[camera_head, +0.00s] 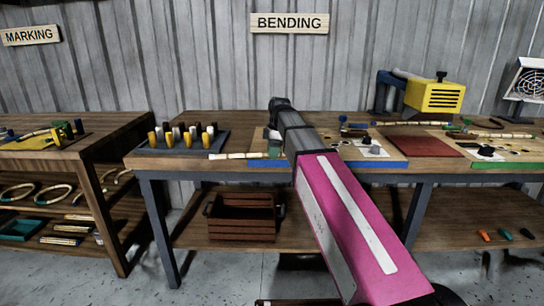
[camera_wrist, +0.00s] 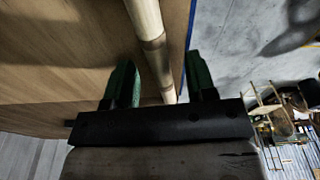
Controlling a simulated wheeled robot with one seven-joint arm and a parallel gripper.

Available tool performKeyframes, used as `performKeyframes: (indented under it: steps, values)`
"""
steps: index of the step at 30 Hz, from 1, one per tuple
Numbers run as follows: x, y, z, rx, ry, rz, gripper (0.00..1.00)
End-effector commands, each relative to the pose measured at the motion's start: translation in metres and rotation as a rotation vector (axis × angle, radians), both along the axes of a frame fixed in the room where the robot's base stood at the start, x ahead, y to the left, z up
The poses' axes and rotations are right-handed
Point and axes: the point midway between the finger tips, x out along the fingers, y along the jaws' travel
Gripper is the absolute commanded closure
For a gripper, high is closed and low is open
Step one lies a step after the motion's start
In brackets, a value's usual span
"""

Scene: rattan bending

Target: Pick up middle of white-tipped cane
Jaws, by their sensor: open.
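A pale jointed cane (camera_head: 238,156) lies along the front edge of the bending bench, with its right part hidden by my gripper. I cannot make out a white tip on it. In the wrist view the cane (camera_wrist: 152,42) runs from the top edge down between the two green fingers of my gripper (camera_wrist: 162,66), then passes out of sight at the gripper's body. My gripper is open, a finger on each side of the cane, and I see no finger pressed on it. In the head view only a green part of my gripper (camera_head: 275,149) shows beside the cane.
A dark tray (camera_head: 150,139) with several yellow, white and dark pegs stands left of the cane. A yellow machine (camera_head: 435,95), a dark red mat (camera_head: 424,146) and other canes lie to the right. A wooden crate (camera_head: 241,217) sits on the shelf below.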

Motion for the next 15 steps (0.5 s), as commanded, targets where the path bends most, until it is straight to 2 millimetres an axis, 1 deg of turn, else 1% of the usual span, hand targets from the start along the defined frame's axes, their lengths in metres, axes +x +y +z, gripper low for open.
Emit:
performKeyframes:
  steps: [2, 7, 8, 9, 11, 12, 13, 15]
  values:
    - [-0.0001, 0.0006, -0.004, 0.0, 0.0, 0.0, 0.49]
    - [0.0, 0.0007, -0.0038, 0.0, 0.0, 0.0, 0.49]
    - [0.0001, 0.0007, -0.0038, 0.0, 0.0, 0.0, 0.52]
    - [0.0001, 0.0007, -0.0037, 0.0, 0.0, 0.0, 0.65]
    - [0.0001, 0.0007, -0.0037, 0.0, 0.0, 0.0, 0.85]
    - [0.0001, 0.0007, -0.0036, 0.0, 0.0, 0.0, 0.98]
    - [0.0, 0.0007, -0.0036, 0.0, 0.0, 0.0, 1.0]
    - [0.0001, 0.0007, -0.0036, 0.0, 0.0, 0.0, 1.0]
